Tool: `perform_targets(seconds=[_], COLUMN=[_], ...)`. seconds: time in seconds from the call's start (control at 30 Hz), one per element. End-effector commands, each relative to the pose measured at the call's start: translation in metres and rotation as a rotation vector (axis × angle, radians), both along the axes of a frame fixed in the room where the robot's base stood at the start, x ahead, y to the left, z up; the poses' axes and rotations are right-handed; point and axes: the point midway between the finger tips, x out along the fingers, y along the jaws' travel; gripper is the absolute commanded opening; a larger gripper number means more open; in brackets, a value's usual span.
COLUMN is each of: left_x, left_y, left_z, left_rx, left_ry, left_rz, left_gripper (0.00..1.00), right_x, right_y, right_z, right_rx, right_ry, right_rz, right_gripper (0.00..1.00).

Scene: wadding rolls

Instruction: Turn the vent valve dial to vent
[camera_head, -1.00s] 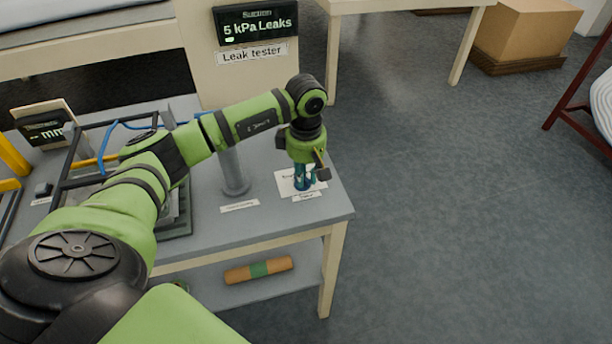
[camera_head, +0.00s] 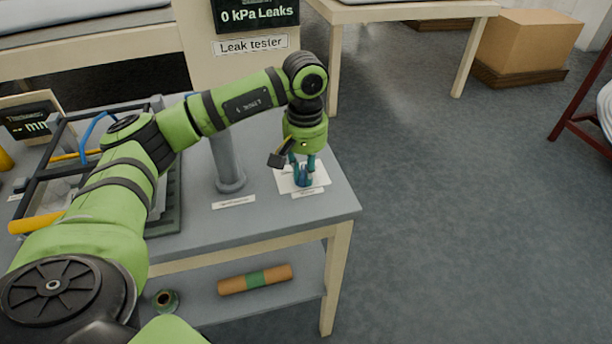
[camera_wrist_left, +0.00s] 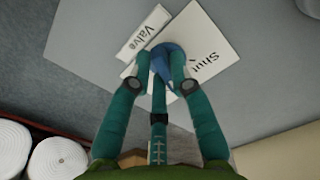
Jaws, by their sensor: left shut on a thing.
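The valve dial (camera_wrist_left: 166,60) is a small blue knob on a white card at the right front corner of the grey table. My left gripper (camera_head: 302,182) comes down on it from above, and its teal fingers (camera_wrist_left: 163,82) are closed on the knob's sides. In the wrist view the card (camera_wrist_left: 205,45) shows the word "Shut", partly covered, beside a "Valve" label (camera_wrist_left: 143,32). Any "vent" mark is hidden. The leak tester display (camera_head: 256,14) reads "0 kPa Leaks". My right gripper is not in view.
A grey post (camera_head: 228,165) stands on the table (camera_head: 330,205) left of the dial. A black frame with blue tubing (camera_head: 97,128) is farther left.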

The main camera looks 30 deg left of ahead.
Motion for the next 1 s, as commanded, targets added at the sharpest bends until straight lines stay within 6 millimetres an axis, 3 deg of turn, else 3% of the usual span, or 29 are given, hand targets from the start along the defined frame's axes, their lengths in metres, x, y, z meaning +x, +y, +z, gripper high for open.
perform_targets(seconds=[0.5, 1.0], left_x=[-0.002, -0.003], left_y=[0.002, 0.002], left_z=[-0.001, 0.000], left_rx=[-0.001, 0.000], left_ry=[0.001, 0.001], left_rz=[-0.321, -0.375], left_gripper=[0.00, 0.00], right_x=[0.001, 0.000], right_y=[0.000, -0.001], right_z=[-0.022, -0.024], right_rx=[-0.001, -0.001], right_ry=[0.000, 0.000], right_rz=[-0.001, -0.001], right_gripper=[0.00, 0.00])
